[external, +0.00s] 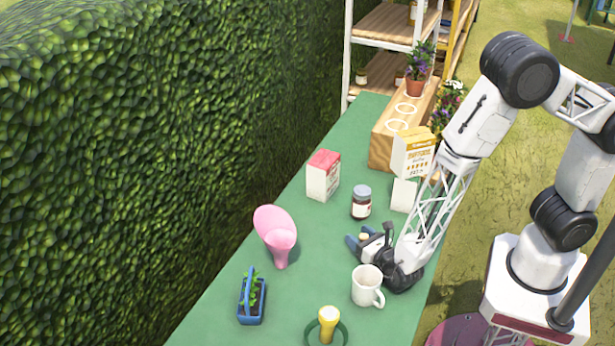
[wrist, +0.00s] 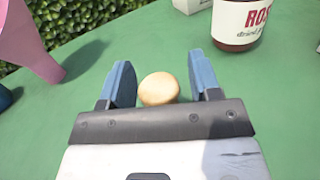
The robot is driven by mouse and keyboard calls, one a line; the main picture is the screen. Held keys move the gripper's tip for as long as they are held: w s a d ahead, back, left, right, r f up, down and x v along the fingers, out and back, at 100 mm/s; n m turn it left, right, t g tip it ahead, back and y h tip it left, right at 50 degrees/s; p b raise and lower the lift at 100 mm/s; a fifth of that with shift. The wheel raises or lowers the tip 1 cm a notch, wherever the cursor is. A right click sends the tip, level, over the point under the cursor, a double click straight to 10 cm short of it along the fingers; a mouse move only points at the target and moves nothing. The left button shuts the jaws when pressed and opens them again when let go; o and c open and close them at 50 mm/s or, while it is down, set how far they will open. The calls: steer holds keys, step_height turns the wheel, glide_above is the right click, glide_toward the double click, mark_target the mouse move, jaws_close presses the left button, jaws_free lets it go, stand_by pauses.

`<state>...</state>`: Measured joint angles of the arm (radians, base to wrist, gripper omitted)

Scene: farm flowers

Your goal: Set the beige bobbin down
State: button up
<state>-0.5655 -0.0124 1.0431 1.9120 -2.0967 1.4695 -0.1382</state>
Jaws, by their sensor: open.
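The beige bobbin (wrist: 159,88) stands on the green table between my gripper's two blue fingers, seen in the wrist view. Gaps show between it and the fingers on both sides, wider on the right. In the external view the bobbin (external: 364,237) is a small pale spot, partly hidden by my gripper (external: 358,243). My gripper (wrist: 160,82) is open and low over the table. The bobbin's lower part is hard to make out.
A dark jar (external: 361,203) stands just beyond my gripper, and a white mug (external: 367,285) stands close in front. A red-white box (external: 323,176) stands farther back. Open green table (external: 325,235) lies between them.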

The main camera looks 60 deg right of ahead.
steer(key=shift+s+r, duration=0.1)
steer(key=shift+r, duration=0.05)
steer(key=shift+v, duration=5.9)
steer(key=s+d+r+m+g+h, duration=0.2)
steer(key=d+r+m+g+h, duration=0.2)
steer(key=d+r+m+g, duration=1.2)
steer(key=s+d+r+m+t+y, duration=0.1)
steer(key=s+d+r+m+y, duration=0.2)
steer(key=s+r+m+y, duration=0.3)
steer(key=s+d+r+m+t+y, duration=0.1)
steer(key=s+d+r+m+y, duration=0.3)
steer(key=r, duration=0.8)
steer(key=s+m+y, duration=0.2)
steer(key=s+m, duration=0.2)
steer(key=shift+d+r+t, duration=0.3)
